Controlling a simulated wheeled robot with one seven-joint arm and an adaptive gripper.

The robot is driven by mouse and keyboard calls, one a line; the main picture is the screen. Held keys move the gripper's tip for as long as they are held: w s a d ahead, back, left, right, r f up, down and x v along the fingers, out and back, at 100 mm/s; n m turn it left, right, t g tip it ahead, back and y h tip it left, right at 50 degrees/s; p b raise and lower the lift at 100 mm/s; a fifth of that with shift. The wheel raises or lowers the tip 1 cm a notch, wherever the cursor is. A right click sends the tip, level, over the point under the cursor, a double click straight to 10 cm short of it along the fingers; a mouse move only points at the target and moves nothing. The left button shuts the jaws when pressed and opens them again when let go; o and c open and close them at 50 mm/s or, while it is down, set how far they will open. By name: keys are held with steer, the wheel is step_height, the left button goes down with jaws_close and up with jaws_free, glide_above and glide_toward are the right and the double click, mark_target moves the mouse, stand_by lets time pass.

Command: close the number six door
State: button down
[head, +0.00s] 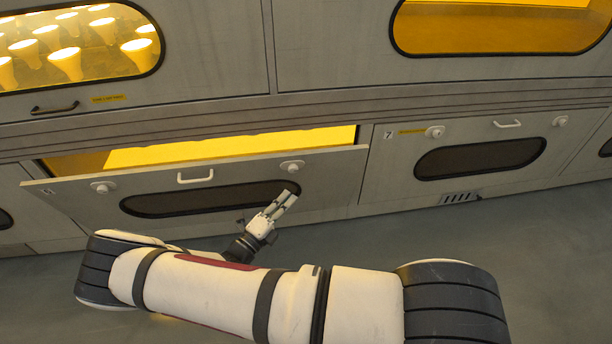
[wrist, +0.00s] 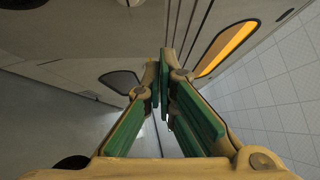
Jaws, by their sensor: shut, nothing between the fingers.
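The door (head: 330,175), left of the one marked 7, is a grey drop-front panel tilted outward at its top, with yellow light showing in the gap above it. It has a white handle (head: 195,177), two round white knobs and a dark oval window (head: 200,199). Its own number is too small to read. My gripper (head: 289,196) is shut and empty, in front of the door's outer face by the right end of the window. Whether it touches the panel I cannot tell. In the wrist view its green-padded fingers (wrist: 163,68) meet at the tips.
The door marked 7 (head: 375,180) to the right is shut, with a small slotted vent (head: 460,198) low by it. Above, a lit window (head: 75,50) shows several bulbs and another window (head: 500,28) glows orange. Clear grey floor (head: 540,260) lies in front.

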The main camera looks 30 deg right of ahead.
mark_target(298, 156)
steer(key=shift+w+a+r+b+x, duration=0.15)
steer(key=shift+w+b+x, duration=0.3)
steer(key=shift+x, duration=1.65)
steer(key=shift+w+a+r+b+x, duration=0.1)
steer(key=shift+w+a+b+x, duration=0.3)
steer(key=shift+x, duration=1.7)
steer(key=shift+w+a+b+x, duration=0.1)
steer(key=shift+w+b+x, duration=0.45)
steer(key=shift+x, duration=1.55)
steer(key=shift+s, duration=0.1)
steer(key=shift+n+y, duration=0.5)
steer(key=shift+n, duration=0.1)
steer(key=w, duration=0.1)
steer(key=w+d+r, duration=0.1)
steer(key=w, duration=0.3)
steer(key=shift+d+r, duration=0.2)
steer(key=shift+d, duration=0.2)
